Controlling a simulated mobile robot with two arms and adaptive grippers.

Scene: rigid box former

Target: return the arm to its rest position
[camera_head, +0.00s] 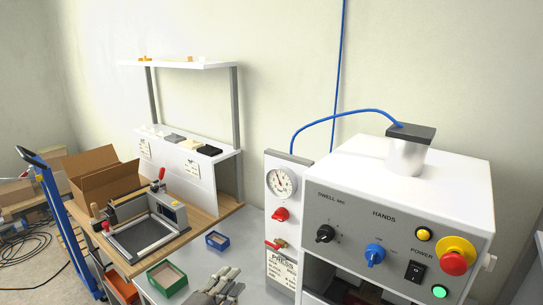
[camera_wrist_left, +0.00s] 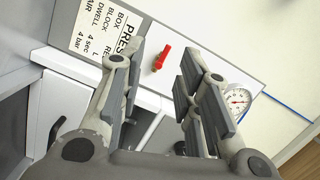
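My left gripper (camera_head: 218,288) shows at the bottom edge of the head view, over the grey table just left of the press's gauge panel. In the left wrist view its two padded fingers (camera_wrist_left: 158,78) stand wide apart with nothing between them. Beyond the fingers is the white panel with a red-handled valve (camera_wrist_left: 161,58), a printed press card (camera_wrist_left: 103,30) and a pressure gauge (camera_wrist_left: 238,99). My right gripper is in neither view.
The white press (camera_head: 395,190) with knobs and buttons fills the right. A green box (camera_head: 167,279) and a blue box (camera_head: 217,240) sit on the table to the left. A clamp fixture (camera_head: 150,232), a cardboard box (camera_head: 103,178) and a shelf (camera_head: 195,142) stand farther back.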

